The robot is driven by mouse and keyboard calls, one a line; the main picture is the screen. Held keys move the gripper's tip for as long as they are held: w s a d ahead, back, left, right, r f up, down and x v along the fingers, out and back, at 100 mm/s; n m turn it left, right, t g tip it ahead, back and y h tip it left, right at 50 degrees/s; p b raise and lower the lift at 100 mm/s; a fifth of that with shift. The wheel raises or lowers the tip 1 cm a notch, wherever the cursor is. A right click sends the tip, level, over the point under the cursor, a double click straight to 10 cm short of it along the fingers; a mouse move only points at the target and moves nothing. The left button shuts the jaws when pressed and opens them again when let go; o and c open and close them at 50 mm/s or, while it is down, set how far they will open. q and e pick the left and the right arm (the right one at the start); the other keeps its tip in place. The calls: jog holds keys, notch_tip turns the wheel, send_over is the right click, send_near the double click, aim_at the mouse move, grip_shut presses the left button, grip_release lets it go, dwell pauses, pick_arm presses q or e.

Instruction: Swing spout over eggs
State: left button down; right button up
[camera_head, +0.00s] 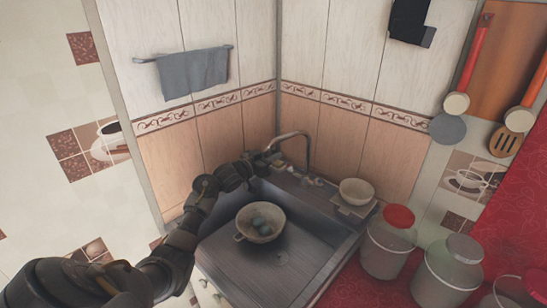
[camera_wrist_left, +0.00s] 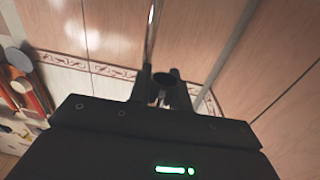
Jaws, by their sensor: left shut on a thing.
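The metal spout (camera_head: 309,144) rises at the back edge of the sink, and its arched end reaches left toward the back corner. My left gripper (camera_head: 266,159) is shut on the spout near its outlet end. In the left wrist view the shiny spout (camera_wrist_left: 151,35) runs down to between my fingers (camera_wrist_left: 162,92), where a dark round end shows. Several grey-blue eggs (camera_head: 260,221) lie in a cream colander (camera_head: 247,231) in the sink, below and in front of the gripper. My right gripper is not in view.
The steel sink (camera_head: 235,268) has bare floor around the colander. A cream bowl (camera_head: 356,190) stands at the sink's right back corner. A red-lidded jar (camera_head: 390,250) and a pale-lidded jar (camera_head: 448,275) stand at the right. A grey towel (camera_head: 193,73) hangs on the wall.

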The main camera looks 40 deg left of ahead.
pick_arm(q)
jog(key=shift+r, duration=0.1)
jog(key=c, duration=1.3)
grip_release()
jog(key=s+a+b, duration=0.2)
jog(key=s, duration=0.8)
jog(key=shift+s, duration=0.3)
